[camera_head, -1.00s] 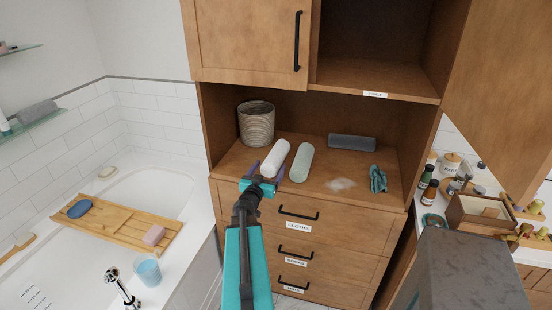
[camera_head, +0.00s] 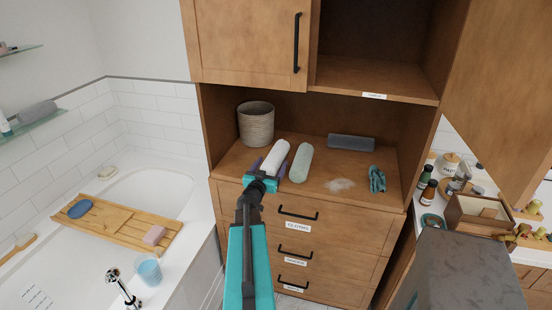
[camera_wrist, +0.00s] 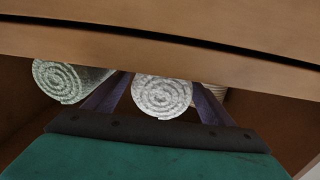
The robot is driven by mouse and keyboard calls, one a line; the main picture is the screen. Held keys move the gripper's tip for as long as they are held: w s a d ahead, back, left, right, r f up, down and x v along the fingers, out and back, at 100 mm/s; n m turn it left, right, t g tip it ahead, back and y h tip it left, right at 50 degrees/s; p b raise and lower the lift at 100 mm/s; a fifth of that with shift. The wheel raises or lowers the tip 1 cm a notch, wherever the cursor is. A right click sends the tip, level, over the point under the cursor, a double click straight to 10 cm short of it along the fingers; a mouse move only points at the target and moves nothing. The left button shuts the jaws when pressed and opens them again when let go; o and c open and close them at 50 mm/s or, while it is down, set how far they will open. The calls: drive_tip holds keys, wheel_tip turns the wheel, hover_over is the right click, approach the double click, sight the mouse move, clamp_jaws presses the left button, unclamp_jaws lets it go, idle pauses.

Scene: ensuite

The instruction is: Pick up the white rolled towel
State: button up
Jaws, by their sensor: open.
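The white rolled towel (camera_head: 275,157) lies on the wooden cabinet shelf, left of a pale green rolled towel (camera_head: 301,162). My gripper (camera_head: 267,169) is at the near end of the white towel. In the wrist view, the white towel's spiral end (camera_wrist: 162,96) shows between the two purple fingers of my open gripper (camera_wrist: 160,92), one on each side. I cannot tell whether a finger touches it. The green towel's spiral end (camera_wrist: 60,82) shows just beyond one finger. The far part of the white towel is hidden in the wrist view.
A woven basket (camera_head: 256,124) stands behind to the left. A dark grey rolled towel (camera_head: 351,142) lies at the back, and a crumpled teal cloth (camera_head: 377,179) at the right. An upper shelf (camera_head: 375,82) overhangs the niche. A whitish patch (camera_head: 340,185) marks the front surface.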

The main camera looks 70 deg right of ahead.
drive_tip(key=shift+d+f+p, duration=0.15)
drive_tip(key=shift+d+p, duration=0.4)
drive_tip(key=shift+d, duration=1.35)
drive_tip(key=shift+w, duration=0.1)
drive_tip(key=c, duration=1.2)
drive_tip(key=shift+c, duration=0.2)
wheel_tip(320, 180, up, 28)
drive_tip(key=p, duration=0.4)
